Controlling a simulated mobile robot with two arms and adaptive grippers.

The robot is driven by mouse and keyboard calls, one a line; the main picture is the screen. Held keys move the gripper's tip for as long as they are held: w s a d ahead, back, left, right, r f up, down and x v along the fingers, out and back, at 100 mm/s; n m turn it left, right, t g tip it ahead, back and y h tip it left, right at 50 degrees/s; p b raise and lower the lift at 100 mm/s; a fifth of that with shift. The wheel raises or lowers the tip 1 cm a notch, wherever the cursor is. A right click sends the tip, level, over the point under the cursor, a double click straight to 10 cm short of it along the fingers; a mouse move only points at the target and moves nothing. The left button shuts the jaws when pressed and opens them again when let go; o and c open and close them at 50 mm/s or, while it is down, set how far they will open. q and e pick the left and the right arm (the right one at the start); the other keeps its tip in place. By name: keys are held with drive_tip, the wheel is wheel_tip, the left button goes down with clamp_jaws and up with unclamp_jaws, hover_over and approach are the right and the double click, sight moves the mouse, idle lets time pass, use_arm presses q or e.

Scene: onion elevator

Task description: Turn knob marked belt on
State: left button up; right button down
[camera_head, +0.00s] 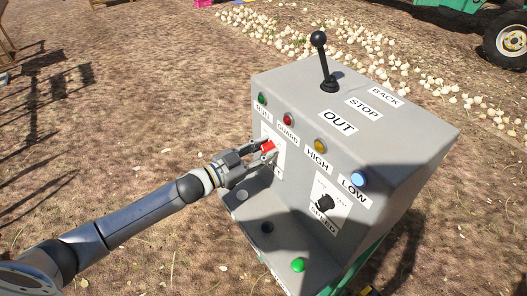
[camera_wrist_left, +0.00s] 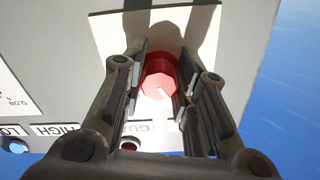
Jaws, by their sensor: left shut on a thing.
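The red belt knob (camera_head: 268,147) sits on a white plate on the front of the grey control box (camera_head: 378,150). Its label is mostly hidden behind my left gripper (camera_head: 262,152), with only a final "T" showing. In the left wrist view the red knob (camera_wrist_left: 159,76) lies between the two fingers of my left gripper (camera_wrist_left: 160,84), which are shut on it from both sides. A light pointer mark shows on the knob's face. My right gripper is in neither view.
A black speed knob (camera_head: 324,202) is lower right on the box. A black lever (camera_head: 322,62) stands on top. Lamps line the upper front edge, and a green button (camera_head: 298,265) is on the lower ledge. Onions (camera_head: 385,65) lie on the ground behind.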

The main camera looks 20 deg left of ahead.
use_arm(q)
drive_tip(key=m, duration=0.3)
drive_tip(key=shift+m+b, duration=0.3)
drive_tip(key=shift+m, duration=0.1)
drive_tip(key=m+b, duration=0.1)
drive_tip(key=m, duration=0.2)
drive_tip(key=shift+a+m, duration=0.1)
drive_tip(key=shift+m, duration=0.2)
drive_tip(key=m+b, duration=0.1)
drive_tip(key=m, duration=0.2)
drive_tip(key=shift+m, duration=0.3)
drive_tip(key=shift+r+m+b, duration=0.1)
drive_tip(key=shift+m+b, duration=0.3)
drive_tip(key=shift+m, duration=1.5)
drive_tip(key=o, duration=1)
drive_tip(key=shift+r, duration=0.1)
drive_tip(key=v, duration=1.2)
drive_tip(key=shift+a, duration=0.1)
